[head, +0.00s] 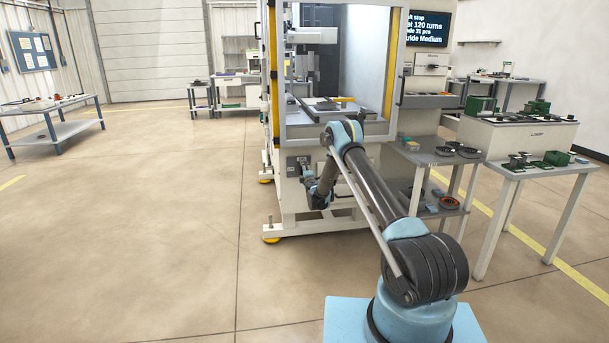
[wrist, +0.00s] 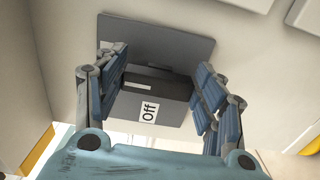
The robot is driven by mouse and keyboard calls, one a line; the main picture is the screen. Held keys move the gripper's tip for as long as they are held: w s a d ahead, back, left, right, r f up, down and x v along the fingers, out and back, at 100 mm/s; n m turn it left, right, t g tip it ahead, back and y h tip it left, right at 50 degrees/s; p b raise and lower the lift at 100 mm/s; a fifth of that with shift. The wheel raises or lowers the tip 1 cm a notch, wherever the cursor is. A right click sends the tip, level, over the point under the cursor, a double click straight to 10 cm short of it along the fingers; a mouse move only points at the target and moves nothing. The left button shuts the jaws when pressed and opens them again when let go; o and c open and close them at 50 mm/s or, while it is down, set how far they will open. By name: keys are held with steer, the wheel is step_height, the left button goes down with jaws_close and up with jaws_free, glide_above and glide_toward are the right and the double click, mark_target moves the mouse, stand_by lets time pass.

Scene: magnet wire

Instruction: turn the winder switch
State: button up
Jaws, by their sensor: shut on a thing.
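In the wrist view, the winder switch (wrist: 152,84) is a dark grey block with a white "Off" label (wrist: 149,108). It sits on a grey backing plate (wrist: 165,40) on a pale panel. My gripper (wrist: 161,84) has its blue-padded fingers on either side of the block and is shut on it. The label's text reads tilted in this view. In the head view, my gripper (head: 309,172) is at the lower front panel of the white winding machine (head: 345,212). The switch is too small and too covered there to make out clearly.
A grey side table (head: 430,156) with dark round parts stands just right of the machine. A white table marked "Loader" (head: 535,135) with green parts is farther right. A workbench (head: 55,112) stands at far left. The floor (head: 150,215) left of the machine is clear.

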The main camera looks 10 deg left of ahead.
steer(key=shift+d+f, duration=0.1)
steer(key=shift+d, duration=0.2)
steer(key=o, duration=1)
steer(key=shift+w+f, duration=0.1)
steer(key=shift+o, duration=0.2)
steer(key=shift+a, duration=0.15)
steer(key=v, duration=1.2)
